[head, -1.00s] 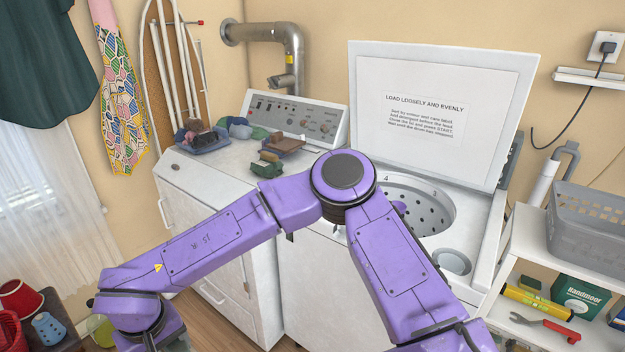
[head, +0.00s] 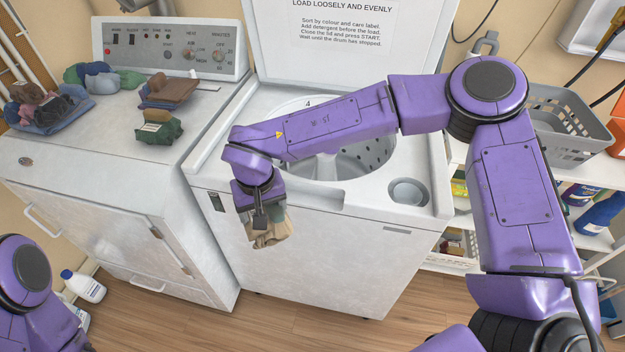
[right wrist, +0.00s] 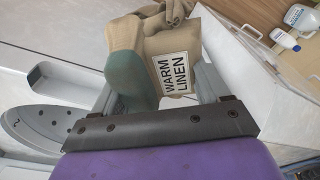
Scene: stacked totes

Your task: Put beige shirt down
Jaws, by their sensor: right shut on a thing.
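The beige shirt (head: 270,234) hangs from my right gripper (head: 262,212) in front of the open washer's (head: 330,250) front face, below its rim and above the floor. In the right wrist view the shirt (right wrist: 185,50) is bunched between the fingers, with a white label reading WARM LINEN and a teal-green part facing the camera. My right gripper (right wrist: 155,95) is shut on it, and the fingertips are largely hidden by cloth. Only a joint of my left arm shows at the lower left of the head view; its gripper is out of view.
Several folded clothes piles, including a blue one (head: 50,118) and a green one (head: 158,128), lie on the dryer top (head: 110,155). The washer lid (head: 345,45) stands open. A grey basket (head: 570,130) sits on the right shelf. White bottles (head: 82,285) stand on the floor at left.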

